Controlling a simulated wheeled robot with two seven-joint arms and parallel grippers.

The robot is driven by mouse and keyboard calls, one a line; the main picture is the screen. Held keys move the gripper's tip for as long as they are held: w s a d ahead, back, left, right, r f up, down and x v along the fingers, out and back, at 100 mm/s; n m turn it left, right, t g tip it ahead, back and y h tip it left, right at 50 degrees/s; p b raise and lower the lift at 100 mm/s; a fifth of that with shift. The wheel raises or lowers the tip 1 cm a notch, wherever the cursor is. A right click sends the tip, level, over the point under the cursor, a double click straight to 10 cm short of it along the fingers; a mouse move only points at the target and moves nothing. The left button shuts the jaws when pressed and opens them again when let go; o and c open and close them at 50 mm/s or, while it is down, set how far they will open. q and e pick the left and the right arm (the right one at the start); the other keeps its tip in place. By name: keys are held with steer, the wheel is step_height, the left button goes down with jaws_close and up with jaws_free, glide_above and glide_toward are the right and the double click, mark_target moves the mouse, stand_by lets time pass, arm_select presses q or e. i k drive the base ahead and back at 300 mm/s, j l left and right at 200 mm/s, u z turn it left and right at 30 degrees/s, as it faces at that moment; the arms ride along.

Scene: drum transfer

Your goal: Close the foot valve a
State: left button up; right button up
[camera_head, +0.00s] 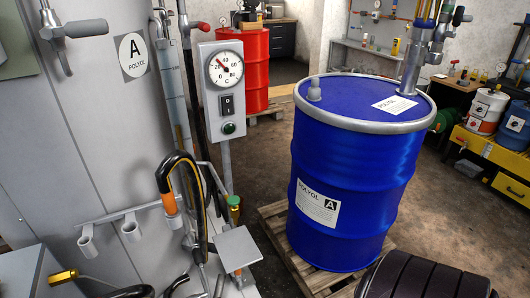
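The grey tank (110,120) on the left carries a round label (132,54) reading A POLYOL. A brass-coloured fitting (62,275) shows low at the left edge. I cannot tell which part is foot valve A, and the tank's foot is cut off or hidden. A blue drum (350,165) labelled POLYOL A stands upright on a wooden pallet (272,212). Neither of my grippers is in view.
A gauge box (220,88) with a switch and green button stands beside the tank. A black hose with an orange collar (168,203) arches near a small grey plate (238,248). A dark ridged shape (428,282) fills the bottom right. A red drum (252,70) stands behind.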

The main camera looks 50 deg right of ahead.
mark_target(237, 273)
steer(key=z, duration=1.2)
